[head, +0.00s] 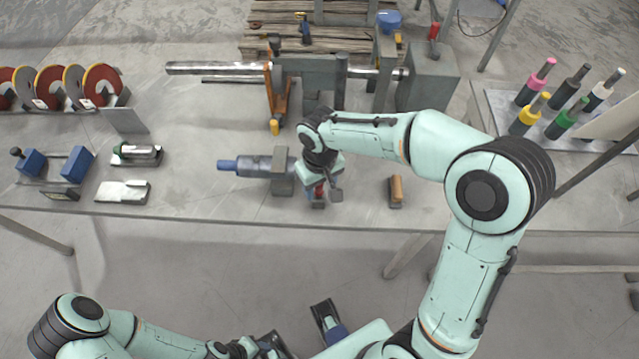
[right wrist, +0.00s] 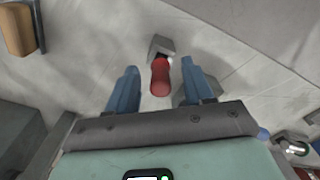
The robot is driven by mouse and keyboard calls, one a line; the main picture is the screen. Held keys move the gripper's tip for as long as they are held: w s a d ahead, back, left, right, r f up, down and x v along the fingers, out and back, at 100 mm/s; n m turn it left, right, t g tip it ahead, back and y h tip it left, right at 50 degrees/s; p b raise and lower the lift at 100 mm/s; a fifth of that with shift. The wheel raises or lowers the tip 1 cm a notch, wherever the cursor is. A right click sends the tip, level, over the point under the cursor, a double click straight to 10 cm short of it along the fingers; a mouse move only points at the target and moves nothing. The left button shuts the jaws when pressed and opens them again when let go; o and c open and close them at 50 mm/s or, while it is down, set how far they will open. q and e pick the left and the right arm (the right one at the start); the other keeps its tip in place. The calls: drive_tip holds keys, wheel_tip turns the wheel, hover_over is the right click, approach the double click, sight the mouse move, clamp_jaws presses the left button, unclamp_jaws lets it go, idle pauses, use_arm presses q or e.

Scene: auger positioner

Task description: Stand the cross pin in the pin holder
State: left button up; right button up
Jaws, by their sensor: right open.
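A red pin-like piece, which I take for the cross pin (right wrist: 160,77), shows between my right fingers in the right wrist view. Its far end meets a small grey block with a dark opening, seemingly the pin holder (right wrist: 160,46). It looks upright there; how deep it sits is hidden. In the head view the red piece (head: 320,189) and the grey block (head: 318,204) show partly below my right gripper (head: 322,186), near the table's front edge. My right gripper (right wrist: 162,90) is open, with its blue fingers apart on both sides of the red piece. My left gripper (head: 272,346) is low, at the bottom edge; its jaws are unclear.
A grey cylinder with a blue end (head: 255,165) lies just left of my right gripper. An orange-handled piece (head: 397,188) lies to the right. The large auger assembly (head: 310,70) stands behind. Bare table (head: 210,200) shows along the front left.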

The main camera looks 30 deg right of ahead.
use_arm(q)
drive_tip(key=shift+w+r+p, duration=0.15)
drive_tip(key=shift+r+p, duration=0.35)
drive_tip(key=shift+r, duration=0.05)
drive_tip(key=shift+w+r+p, duration=0.15)
drive_tip(key=shift+r+p, duration=0.35)
use_arm(e)
wheel_tip(320, 180, up, 13)
drive_tip(key=shift+s+r, duration=0.1)
